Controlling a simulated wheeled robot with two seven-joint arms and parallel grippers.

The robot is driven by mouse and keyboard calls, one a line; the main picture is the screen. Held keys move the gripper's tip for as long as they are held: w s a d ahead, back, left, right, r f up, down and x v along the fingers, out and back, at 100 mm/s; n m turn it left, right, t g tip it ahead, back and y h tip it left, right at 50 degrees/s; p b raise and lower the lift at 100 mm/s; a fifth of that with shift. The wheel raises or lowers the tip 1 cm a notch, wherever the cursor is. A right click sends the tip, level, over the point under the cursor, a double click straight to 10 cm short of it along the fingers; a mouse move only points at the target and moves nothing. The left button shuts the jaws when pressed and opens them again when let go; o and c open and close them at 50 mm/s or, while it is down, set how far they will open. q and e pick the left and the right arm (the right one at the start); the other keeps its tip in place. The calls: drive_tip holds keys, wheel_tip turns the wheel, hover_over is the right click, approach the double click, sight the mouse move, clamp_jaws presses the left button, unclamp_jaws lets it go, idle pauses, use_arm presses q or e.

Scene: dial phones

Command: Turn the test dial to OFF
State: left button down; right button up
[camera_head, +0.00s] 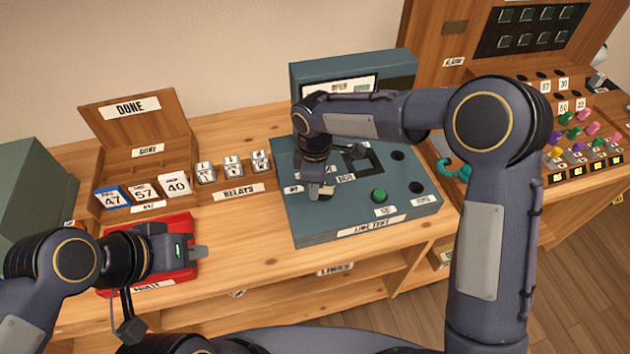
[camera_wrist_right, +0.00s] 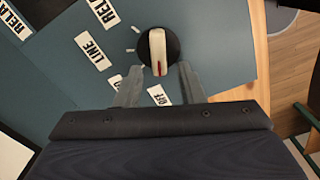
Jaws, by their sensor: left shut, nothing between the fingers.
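The test dial (camera_wrist_right: 158,48) is a round black knob with a cream pointer bar on the teal line test box (camera_head: 350,225). In the right wrist view the bar's red-marked end points down, toward a white label that appears to read OFF (camera_wrist_right: 158,95). My right gripper (camera_wrist_right: 160,72) is open, its two fingertips apart at the lower edge of the dial, one to each side. In the head view my right gripper (camera_head: 318,192) is over the left part of the box and mostly hides the dial. My left gripper (camera_head: 198,252) is shut and empty over the red tray (camera_head: 182,224).
A green button (camera_head: 379,195) and dark round sockets are on the box. The relay row (camera_head: 233,168) and a wooden rack with number cards (camera_head: 143,190) stand to the left. A board with coloured plugs (camera_head: 580,140) is at the right. Bare table lies in front of the relays.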

wheel_tip(320, 180, up, 8)
drive_tip(key=shift+f, duration=0.25)
drive_tip(key=shift+r, duration=0.15)
drive_tip(key=shift+d, duration=0.1)
idle(0.4)
drive_tip(key=s+d+r+m+t+y, duration=0.1)
drive_tip(key=s+d+r+m, duration=0.15)
drive_tip(key=d, duration=0.25)
drive_tip(key=s+d+r+m, duration=0.2)
drive_tip(key=d+r, duration=0.1)
drive_tip(key=d, duration=0.3)
drive_tip(key=s+d+r+m+t+y, duration=0.2)
drive_tip(key=s+d+m, duration=0.6)
drive_tip(key=s+d, duration=0.25)
drive_tip(key=s+d+f+m+t, duration=0.1)
drive_tip(key=s+f+m+t, duration=0.1)
drive_tip(key=s+m, duration=0.4)
drive_tip(key=s+f, duration=0.1)
drive_tip(key=s, duration=0.2)
drive_tip(key=shift+s+d+t+y, duration=0.15)
drive_tip(key=shift+t+y, duration=0.15)
drive_tip(key=shift+y, duration=0.1)
